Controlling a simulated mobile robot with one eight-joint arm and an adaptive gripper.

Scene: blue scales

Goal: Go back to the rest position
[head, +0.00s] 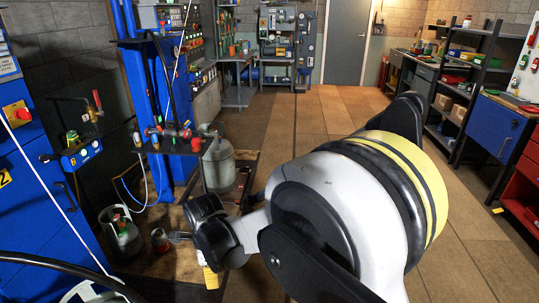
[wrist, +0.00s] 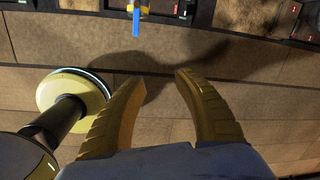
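My gripper (wrist: 157,82) shows in the wrist view with its two ribbed yellow-brown fingers apart. Nothing is between the fingers, and the brown tiled floor (wrist: 215,58) lies beyond them. In the head view my white, black and yellow arm fills the middle and lower right. It reaches toward the lower left, where its dark far end is near the cylinders. The fingers are not clear in that view.
A grey cylinder (head: 218,165) and a smaller cylinder (head: 120,235) stand at left beside a blue cabinet (head: 35,170). Shelves (head: 465,90) and a blue drawer unit (head: 493,128) line the right. The floor aisle (head: 300,115) toward the grey door (head: 346,45) is clear.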

